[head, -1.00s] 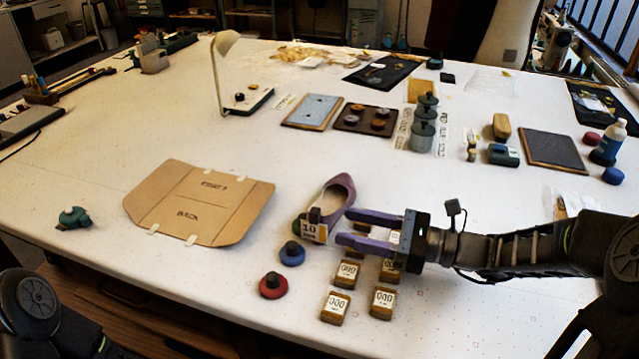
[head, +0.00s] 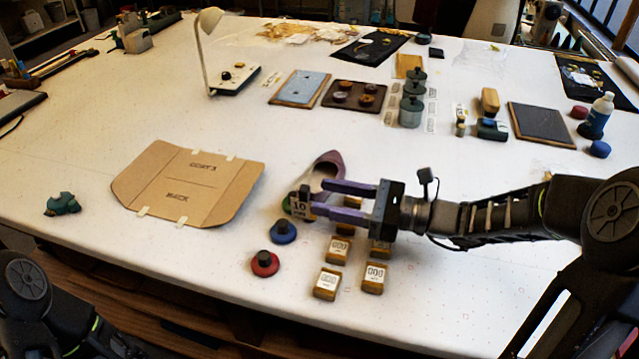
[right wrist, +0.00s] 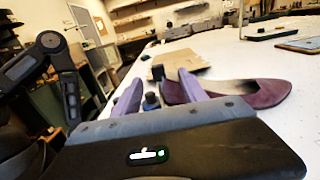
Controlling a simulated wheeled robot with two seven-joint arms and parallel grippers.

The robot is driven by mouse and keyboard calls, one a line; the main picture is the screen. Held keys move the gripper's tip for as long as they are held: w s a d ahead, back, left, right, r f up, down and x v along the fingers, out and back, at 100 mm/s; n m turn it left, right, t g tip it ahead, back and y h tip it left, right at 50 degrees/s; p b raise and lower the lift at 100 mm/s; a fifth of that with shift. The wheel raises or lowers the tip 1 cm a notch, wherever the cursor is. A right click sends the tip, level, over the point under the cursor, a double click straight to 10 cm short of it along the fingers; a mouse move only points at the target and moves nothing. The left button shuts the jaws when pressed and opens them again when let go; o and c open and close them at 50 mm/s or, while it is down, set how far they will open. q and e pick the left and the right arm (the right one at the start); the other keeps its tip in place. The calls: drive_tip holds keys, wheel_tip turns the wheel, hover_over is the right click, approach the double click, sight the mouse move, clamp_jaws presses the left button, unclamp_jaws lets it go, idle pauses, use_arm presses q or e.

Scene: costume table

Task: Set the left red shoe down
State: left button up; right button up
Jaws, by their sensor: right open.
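A dark red shoe (head: 325,163) rests on the white table just right of the cardboard sheet, its toe pointing away. A small black block with a "10" label (head: 300,203) stands at its heel end and partly hides it. My right gripper (head: 318,198) is open, its two purple fingers reaching left at the heel end and covering part of the shoe in the head view.
A blue knob (head: 283,232) and a red knob (head: 265,263) sit front-left of the gripper. Several labelled wooden blocks (head: 338,249) stand below it. The flat cardboard sheet (head: 190,183) lies left. Green canisters (head: 411,112) stand behind.

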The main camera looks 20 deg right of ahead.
sight(309, 194)
drive_tip(key=p+x, duration=0.1)
drive_tip(key=x, duration=0.4)
drive_tip(key=shift+w+a+r, duration=0.1)
idle(0.5)
clamp_jaws()
idle(0.3)
idle(0.9)
